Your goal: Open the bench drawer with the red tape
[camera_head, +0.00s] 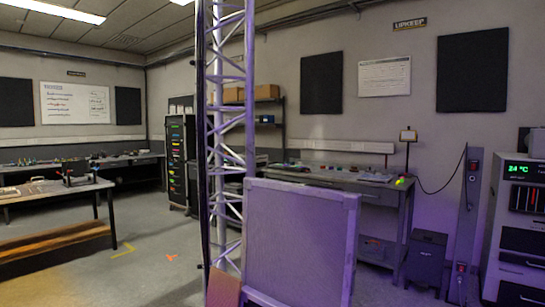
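No drawer with red tape can be made out in this view. A workbench (384,195) stands against the back wall right of centre, and its front is partly hidden by a framed panel (298,238). Another bench (128,162) runs along the back left, too far off to tell any tape on its front. A long table (60,190) stands nearer at the left with small items on it. Neither of my grippers is in view.
A metal truss (229,110) rises before me, with the panel leaning beside it. A dark bin (426,258), a grey post (467,225) and an equipment rack (522,225) stand at right. A tool cabinet (178,160) is behind. Open floor (150,255) lies left of the truss.

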